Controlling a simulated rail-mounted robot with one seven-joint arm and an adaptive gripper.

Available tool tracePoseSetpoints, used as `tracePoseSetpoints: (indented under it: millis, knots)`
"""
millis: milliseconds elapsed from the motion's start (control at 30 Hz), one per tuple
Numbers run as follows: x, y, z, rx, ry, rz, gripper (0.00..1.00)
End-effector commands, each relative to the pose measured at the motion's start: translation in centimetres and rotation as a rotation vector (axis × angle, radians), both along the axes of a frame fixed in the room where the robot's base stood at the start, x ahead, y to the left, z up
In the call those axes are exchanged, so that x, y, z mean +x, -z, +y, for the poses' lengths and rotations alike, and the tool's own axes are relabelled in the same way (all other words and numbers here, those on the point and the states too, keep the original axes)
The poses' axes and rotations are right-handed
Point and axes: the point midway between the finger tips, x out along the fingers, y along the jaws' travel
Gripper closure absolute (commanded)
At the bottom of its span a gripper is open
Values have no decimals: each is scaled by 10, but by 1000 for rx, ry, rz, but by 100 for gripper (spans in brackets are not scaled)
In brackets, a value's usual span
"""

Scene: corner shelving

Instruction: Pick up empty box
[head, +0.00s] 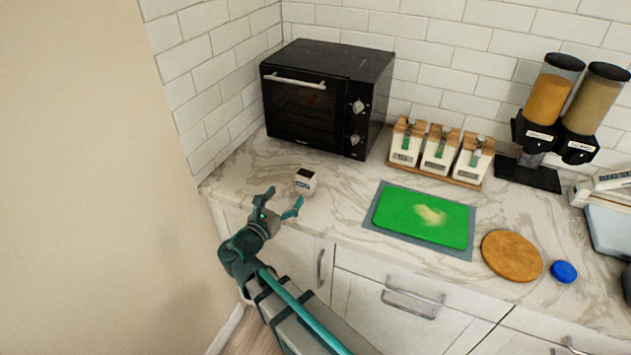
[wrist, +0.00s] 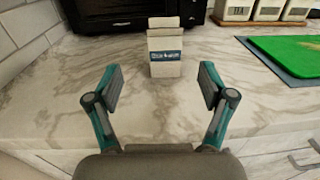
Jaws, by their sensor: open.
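The empty box (head: 306,182) is a small white carton with a dark top opening and a blue label band. It stands upright on the marble counter in front of the black oven. In the wrist view the box (wrist: 165,52) is centred beyond the fingertips, its top flap raised. My gripper (head: 278,203) is at the counter's front edge, just short of the box. Its teal fingers are spread wide with nothing between them, as the wrist view of my gripper (wrist: 160,90) also shows. The box is apart from both fingers.
The black oven (head: 325,100) stands close behind the box. A green cutting board (head: 420,215) on a grey mat, a rack of labelled containers (head: 440,152), a round wooden board (head: 511,256), a blue lid (head: 563,272) and dispensers (head: 550,105) are to the right. Counter around the box is clear.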

Motion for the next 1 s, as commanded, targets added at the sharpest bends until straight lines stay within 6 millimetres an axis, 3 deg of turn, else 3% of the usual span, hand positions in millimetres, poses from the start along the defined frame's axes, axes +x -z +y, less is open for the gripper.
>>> tracePoseSetpoints:
  millis: [133, 400, 667, 1000]
  knots:
    - [4, 0, -7, -12, 1, -4, 19]
    - [38, -1, -23, -11, 2, -4, 19]
    - [53, -1, -31, -9, 0, -3, 19]
    - [90, -2, -50, -8, 1, -4, 19]
